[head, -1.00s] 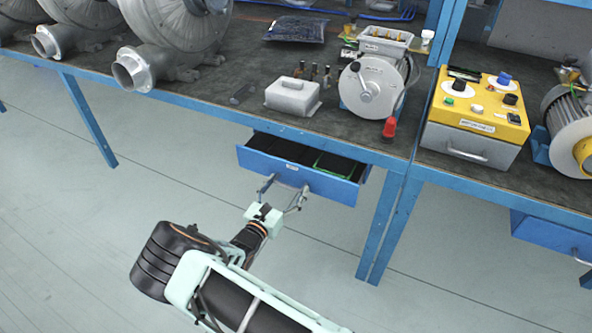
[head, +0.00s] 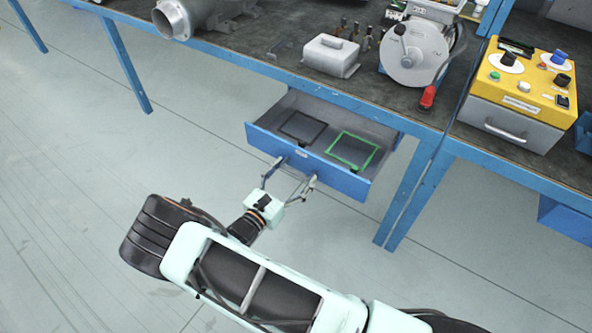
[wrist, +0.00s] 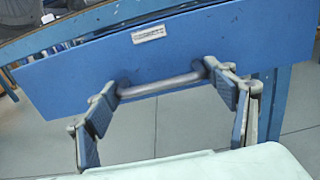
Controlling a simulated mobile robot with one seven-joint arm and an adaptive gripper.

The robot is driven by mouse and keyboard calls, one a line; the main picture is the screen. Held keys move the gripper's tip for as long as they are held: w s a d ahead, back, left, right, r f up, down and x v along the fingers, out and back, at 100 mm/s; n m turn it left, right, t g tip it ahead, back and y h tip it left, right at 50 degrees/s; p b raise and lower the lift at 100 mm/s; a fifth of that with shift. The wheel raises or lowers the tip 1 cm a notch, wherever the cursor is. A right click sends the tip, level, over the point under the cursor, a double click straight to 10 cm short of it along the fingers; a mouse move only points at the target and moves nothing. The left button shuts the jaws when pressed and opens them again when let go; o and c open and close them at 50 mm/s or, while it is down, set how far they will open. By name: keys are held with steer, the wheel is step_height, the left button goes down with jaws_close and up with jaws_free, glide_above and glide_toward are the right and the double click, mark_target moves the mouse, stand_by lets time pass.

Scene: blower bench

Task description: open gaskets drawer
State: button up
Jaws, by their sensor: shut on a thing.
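A blue drawer (head: 318,172) under the bench stands pulled well out in the head view. Inside it lie a black square frame (head: 303,127) and a green square frame (head: 353,150). The drawer's front fills the upper part of the wrist view (wrist: 215,50), with a small white label (wrist: 148,34) too blurred to read. My gripper (wrist: 163,83) is shut on the grey bar handle (wrist: 162,85), one finger at each end of it. In the head view my gripper (head: 290,178) is in front of the drawer's face.
The bench's blue front edge (head: 235,57) runs above the drawer. A blue bench leg (head: 408,195) stands to the drawer's right. A yellow control box (head: 527,85) and a hand-crank machine (head: 412,55) are on the bench. The floor before the drawer is clear.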

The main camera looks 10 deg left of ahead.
steer(key=o, duration=1.7)
steer(key=v, duration=1.2)
steer(key=shift+w+r, duration=0.1)
